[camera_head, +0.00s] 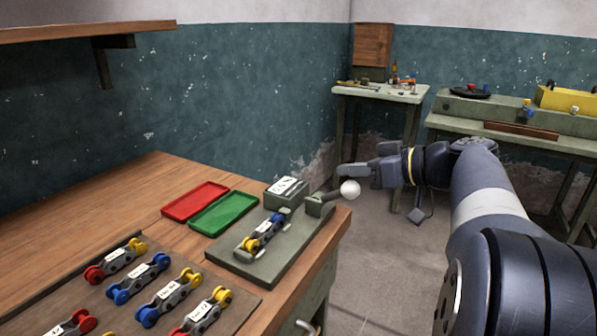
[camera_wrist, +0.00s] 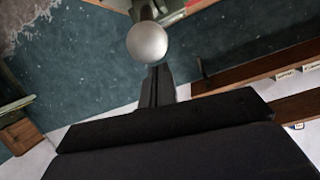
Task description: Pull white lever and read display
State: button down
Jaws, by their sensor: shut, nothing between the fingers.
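The white lever's round knob (camera_head: 350,188) sits at the end of a dark arm on a grey-green device (camera_head: 285,246) at the bench's right corner. A small display (camera_head: 287,186) with a white face stands on the device; its reading is too small to make out. A linked piece with blue and yellow rollers (camera_head: 262,234) lies on the device. My gripper (camera_head: 345,170) is shut and empty, close to the knob in the head view; I cannot tell whether it touches. In the wrist view the knob (camera_wrist: 148,42) appears just beyond the shut fingers (camera_wrist: 157,88).
A red tray (camera_head: 195,202) and a green tray (camera_head: 224,213) lie left of the device. Several roller links (camera_head: 168,296) lie on a board in front. A small table (camera_head: 381,93) and a long bench (camera_head: 510,124) stand at the back. Open floor lies right of the bench.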

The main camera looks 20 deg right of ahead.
jog(key=shift+s+d+f+b, duration=0.4)
jog(key=shift+f+b, duration=0.15)
jog(key=shift+b, duration=0.6)
jog(key=shift+f, duration=0.2)
jog(key=shift+r, duration=0.1)
jog(key=r, duration=0.1)
jog(key=w+r+p, duration=0.1)
jog(key=a+r, duration=0.1)
jog(key=r, duration=0.1)
jog(key=shift+w+r+p, duration=0.1)
jog(key=shift+w+p, duration=0.2)
jog(key=shift+w, duration=0.1)
jog(key=f+v, duration=0.1)
jog(key=v, duration=0.8)
jog(key=shift+s+d+p, duration=0.3)
jog(key=shift+s+d, duration=0.15)
jog(key=shift+f, duration=0.1)
